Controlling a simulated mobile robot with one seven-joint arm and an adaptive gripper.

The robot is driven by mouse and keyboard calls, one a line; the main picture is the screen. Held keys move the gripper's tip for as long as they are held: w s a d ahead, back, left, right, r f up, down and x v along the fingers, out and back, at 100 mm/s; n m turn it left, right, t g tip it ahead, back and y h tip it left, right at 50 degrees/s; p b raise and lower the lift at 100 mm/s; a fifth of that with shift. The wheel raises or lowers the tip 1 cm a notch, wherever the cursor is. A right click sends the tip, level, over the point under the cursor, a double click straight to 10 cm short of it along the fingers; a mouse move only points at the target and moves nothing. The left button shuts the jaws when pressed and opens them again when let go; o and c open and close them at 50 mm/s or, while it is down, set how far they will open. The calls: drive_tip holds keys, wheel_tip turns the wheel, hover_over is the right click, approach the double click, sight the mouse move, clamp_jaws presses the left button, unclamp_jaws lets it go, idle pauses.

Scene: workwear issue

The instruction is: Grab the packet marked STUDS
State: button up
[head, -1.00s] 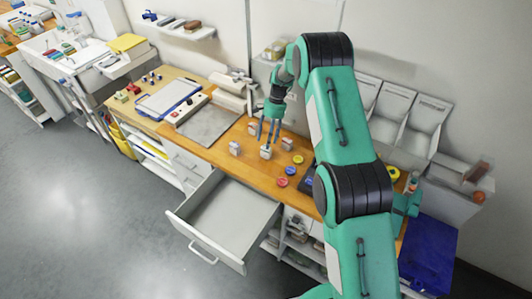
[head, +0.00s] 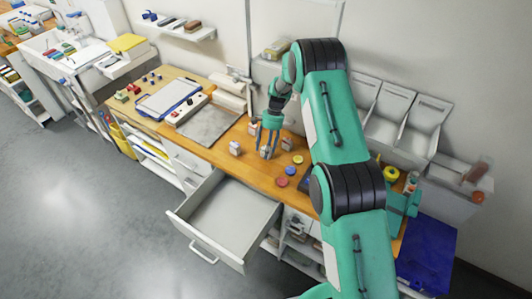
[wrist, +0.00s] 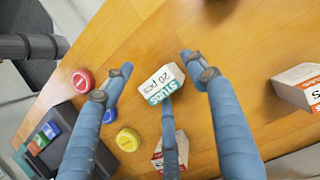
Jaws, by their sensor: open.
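A small white packet (wrist: 163,80) with a teal band reads STUDS, 20 pcs, upside down in the wrist view. It stands on the wooden worktop. In the head view it is largely hidden by my fingers. My gripper (wrist: 158,76) is open, with its blue fingers spread around the packet: one on the left, one on the right, and one whose tip overlaps the teal label edge. Gaps show between the packet and both side fingers. In the head view my gripper (head: 267,150) is down low over the worktop.
A packet with a red label (wrist: 303,86) lies to the right, and another red-marked one (wrist: 172,150) sits below, partly behind a finger. Red (wrist: 82,80) and yellow (wrist: 128,139) discs and a dark tray (wrist: 30,160) are to the left. An open drawer (head: 232,212) juts out in front.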

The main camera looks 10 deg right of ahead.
drive_tip(key=shift+c, duration=0.2)
drive_tip(key=c, duration=1.3)
drive_tip(key=shift+c, duration=0.2)
drive_tip(key=shift+r, duration=0.1)
drive_tip(key=shift+r, duration=0.65)
drive_tip(key=shift+s+r, duration=0.2)
drive_tip(key=shift+r, duration=0.35)
drive_tip(key=shift+s+r, duration=0.2)
drive_tip(key=shift+r, duration=0.35)
drive_tip(key=s+r+b, duration=0.1)
drive_tip(key=s, duration=1.4)
drive_tip(key=shift+d+r, duration=0.15)
